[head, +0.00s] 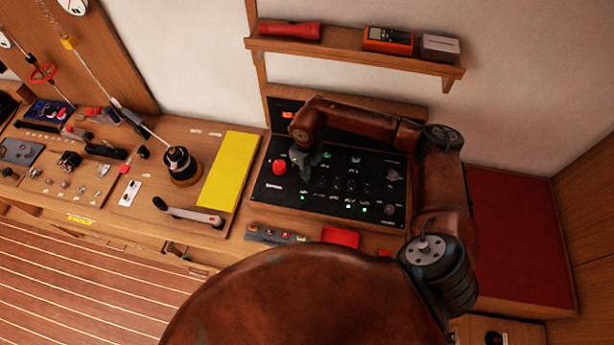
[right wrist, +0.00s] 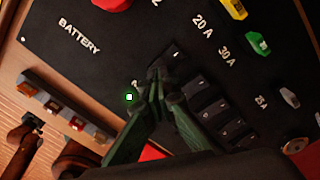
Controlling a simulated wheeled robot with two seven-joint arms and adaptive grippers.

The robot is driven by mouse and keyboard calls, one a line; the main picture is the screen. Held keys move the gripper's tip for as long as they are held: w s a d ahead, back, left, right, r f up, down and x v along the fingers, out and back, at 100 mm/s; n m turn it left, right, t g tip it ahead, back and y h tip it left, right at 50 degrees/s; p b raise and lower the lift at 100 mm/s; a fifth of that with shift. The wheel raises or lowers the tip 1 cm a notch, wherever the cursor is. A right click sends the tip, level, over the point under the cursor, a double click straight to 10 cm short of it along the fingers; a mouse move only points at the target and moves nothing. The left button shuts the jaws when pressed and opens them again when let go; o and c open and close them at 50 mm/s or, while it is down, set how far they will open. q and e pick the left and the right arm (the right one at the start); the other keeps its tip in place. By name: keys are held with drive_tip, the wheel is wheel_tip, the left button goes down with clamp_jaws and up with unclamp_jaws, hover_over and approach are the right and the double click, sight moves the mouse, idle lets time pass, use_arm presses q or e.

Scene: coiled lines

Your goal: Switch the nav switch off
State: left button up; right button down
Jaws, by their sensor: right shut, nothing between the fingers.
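The black switch panel (head: 385,206) lies on the console in the head view, with labels, knobs and several small green lights. It fills the right wrist view (right wrist: 80,70), where a row of black rocker switches (right wrist: 208,107) shows. No nav label is readable, so I cannot tell which rocker is the nav switch. My right gripper (head: 305,160) is over the panel's left-middle part. In the right wrist view its dark green fingers (right wrist: 162,76) are shut and empty, with tips close to the upper rockers. I cannot tell whether they touch one. My left gripper is not in view.
A red knob (head: 279,167) stands left of my gripper. A yellow board (head: 228,172) and a winch (head: 181,165) are farther left. A shelf (head: 350,56) with a red torch and an orange meter hangs above. A lit green light (right wrist: 129,97) is beside my fingers.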

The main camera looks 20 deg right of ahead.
drive_tip(key=shift+f+b, duration=0.8)
drive_tip(key=shift+f, duration=0.25)
idle(0.4)
drive_tip(key=shift+r, duration=0.15)
drive_tip(key=shift+r+p, duration=1.8)
drive_tip(key=shift+r, duration=1.65)
drive_tip(key=shift+f, duration=0.15)
wheel_tip(320, 180, down, 7)
drive_tip(key=b, duration=0.3)
drive_tip(key=shift+b, duration=0.3)
